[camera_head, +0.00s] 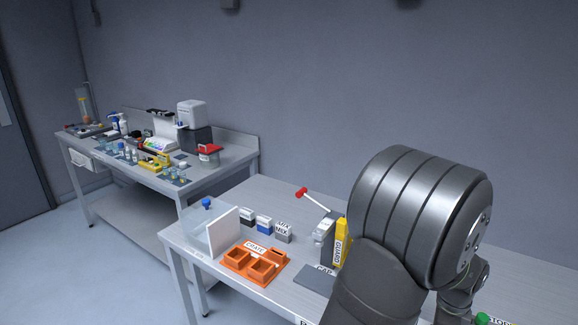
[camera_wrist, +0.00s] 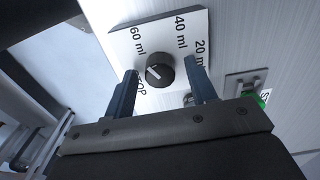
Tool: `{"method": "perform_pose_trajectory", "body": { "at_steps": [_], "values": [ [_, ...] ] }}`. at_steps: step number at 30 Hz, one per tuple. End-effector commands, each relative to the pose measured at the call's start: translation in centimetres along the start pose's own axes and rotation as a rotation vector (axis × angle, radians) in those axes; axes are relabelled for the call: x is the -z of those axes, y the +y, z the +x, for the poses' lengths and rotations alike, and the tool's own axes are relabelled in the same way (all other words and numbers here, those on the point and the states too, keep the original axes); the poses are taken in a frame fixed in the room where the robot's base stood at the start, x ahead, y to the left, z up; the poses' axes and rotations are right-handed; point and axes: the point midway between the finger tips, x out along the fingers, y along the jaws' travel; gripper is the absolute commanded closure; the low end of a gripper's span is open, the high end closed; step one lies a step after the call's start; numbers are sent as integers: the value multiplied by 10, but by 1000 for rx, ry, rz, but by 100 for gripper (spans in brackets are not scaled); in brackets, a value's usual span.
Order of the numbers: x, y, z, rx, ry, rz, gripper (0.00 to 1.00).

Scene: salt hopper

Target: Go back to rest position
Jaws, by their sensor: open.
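In the wrist view my gripper (camera_wrist: 160,88) is open, with its two fingers apart. A round black knob (camera_wrist: 160,70) shows between the fingertips. It sits on a white dial plate (camera_wrist: 146,36) marked 60 ml, 40 ml, 20 ml and STOP. The knob's white pointer line is toward the upper left of its face. I cannot tell whether the fingers touch the knob. In the head view my grey arm fills the right side, and my gripper is hidden behind it or out of frame.
An orange crate (camera_head: 234,263), a clear box with a white panel (camera_head: 224,232), a red-handled lever (camera_head: 302,193) and a yellow guard (camera_head: 341,243) stand on the near table. A green button (camera_wrist: 260,101) is right of the dial. A cluttered second table (camera_head: 225,165) stands at back left.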

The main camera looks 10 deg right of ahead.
Motion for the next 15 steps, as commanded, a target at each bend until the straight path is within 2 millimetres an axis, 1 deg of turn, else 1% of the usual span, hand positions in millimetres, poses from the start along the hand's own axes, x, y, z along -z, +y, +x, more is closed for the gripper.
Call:
{"method": "perform_pose_trajectory", "body": {
  "at_steps": [7, 15],
  "values": [
    [0, 0, 0, 0, 0, 147, 48],
    [0, 0, 0, 0, 0, 200, 48]
  ]
}}
